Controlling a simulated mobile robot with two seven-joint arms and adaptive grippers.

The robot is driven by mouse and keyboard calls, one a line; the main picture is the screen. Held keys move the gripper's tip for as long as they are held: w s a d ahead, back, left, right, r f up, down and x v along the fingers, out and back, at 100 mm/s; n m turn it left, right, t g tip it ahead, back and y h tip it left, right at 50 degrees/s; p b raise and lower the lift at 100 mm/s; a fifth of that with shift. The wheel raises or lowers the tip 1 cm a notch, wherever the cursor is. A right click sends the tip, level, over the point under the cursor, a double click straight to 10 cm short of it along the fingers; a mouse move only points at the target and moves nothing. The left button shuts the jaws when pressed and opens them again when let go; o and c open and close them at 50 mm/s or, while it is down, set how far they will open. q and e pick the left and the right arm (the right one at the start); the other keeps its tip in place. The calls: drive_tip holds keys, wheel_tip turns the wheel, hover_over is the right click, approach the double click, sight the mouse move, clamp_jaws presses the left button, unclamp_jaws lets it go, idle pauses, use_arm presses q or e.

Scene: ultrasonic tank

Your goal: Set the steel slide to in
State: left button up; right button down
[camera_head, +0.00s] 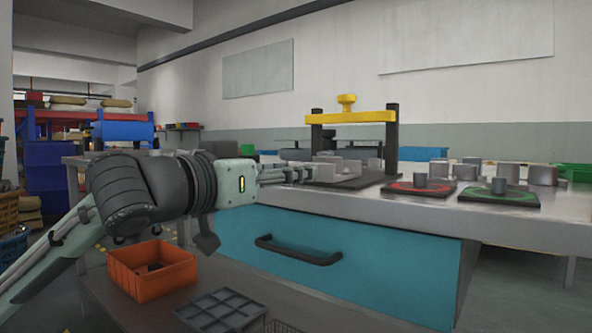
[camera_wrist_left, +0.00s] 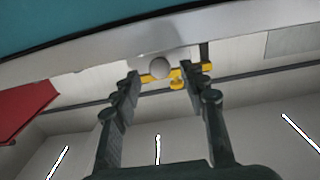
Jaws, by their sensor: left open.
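The steel slide seems to be the grey metal block (camera_head: 326,172) on a dark base on the bench, beside a yellow-topped frame (camera_head: 350,117). My left gripper (camera_head: 303,175) reaches in from the left, level with the bench top, its fingertips close to the block. In the left wrist view, my open left gripper (camera_wrist_left: 161,73) has a round grey knob (camera_wrist_left: 160,67) showing between its fingertips, with the yellow bar behind it. Whether the fingers touch the knob, and how far in the slide sits, I cannot tell. My right gripper is out of view.
A teal drawer (camera_head: 350,265) with a dark handle (camera_head: 298,252) is under the bench top. Pads with a red ring (camera_head: 400,188) and a green ring (camera_head: 510,199) lie to the right. An orange bin (camera_head: 150,284) and grey tray (camera_head: 222,311) sit low at the front.

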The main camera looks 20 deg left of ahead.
use_arm(q)
drive_tip(key=shift+x, duration=1)
drive_tip(key=shift+c, duration=0.4)
clamp_jaws()
